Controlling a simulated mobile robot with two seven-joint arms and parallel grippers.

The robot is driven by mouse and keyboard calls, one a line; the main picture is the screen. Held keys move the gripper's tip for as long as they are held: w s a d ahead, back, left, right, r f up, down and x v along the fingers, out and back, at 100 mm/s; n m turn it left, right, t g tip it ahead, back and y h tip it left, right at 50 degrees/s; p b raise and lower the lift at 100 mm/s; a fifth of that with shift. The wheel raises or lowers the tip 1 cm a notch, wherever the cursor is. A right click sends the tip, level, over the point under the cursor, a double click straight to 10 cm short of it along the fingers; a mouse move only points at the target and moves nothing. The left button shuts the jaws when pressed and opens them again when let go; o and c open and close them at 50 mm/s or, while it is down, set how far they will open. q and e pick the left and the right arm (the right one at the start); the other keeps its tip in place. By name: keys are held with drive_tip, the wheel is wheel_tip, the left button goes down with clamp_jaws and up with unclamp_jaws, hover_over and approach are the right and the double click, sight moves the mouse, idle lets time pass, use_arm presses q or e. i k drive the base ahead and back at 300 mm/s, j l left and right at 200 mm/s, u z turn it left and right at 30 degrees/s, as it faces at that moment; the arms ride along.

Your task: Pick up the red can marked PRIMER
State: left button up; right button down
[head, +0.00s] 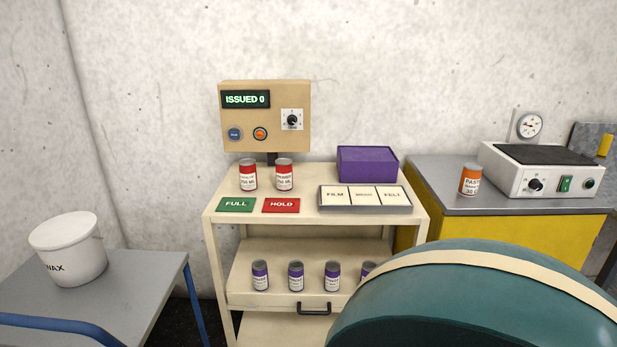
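Two red cans with white labels stand upright side by side on the top of the cream cart (335,228), in front of the control box. The left red can (248,175) has small print that I cannot read for sure. The right red can (284,175) has similar small print; its top line may read PRIMER, but it is too small to be certain. Neither of my grippers is in view, and nothing touches the cans.
A large teal rounded object (470,300) with a cream band fills the lower right and hides part of the cart. Green FULL (236,205) and red HOLD (281,205) plates lie before the cans. A purple box (367,164) and labelled tray (365,209) are right.

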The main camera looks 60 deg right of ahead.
sight(284, 181)
drive_tip(key=z, duration=1.7)
drive_tip(key=i+j+z, duration=0.2)
drive_tip(key=i+j, duration=0.65)
drive_tip(key=j, duration=0.1)
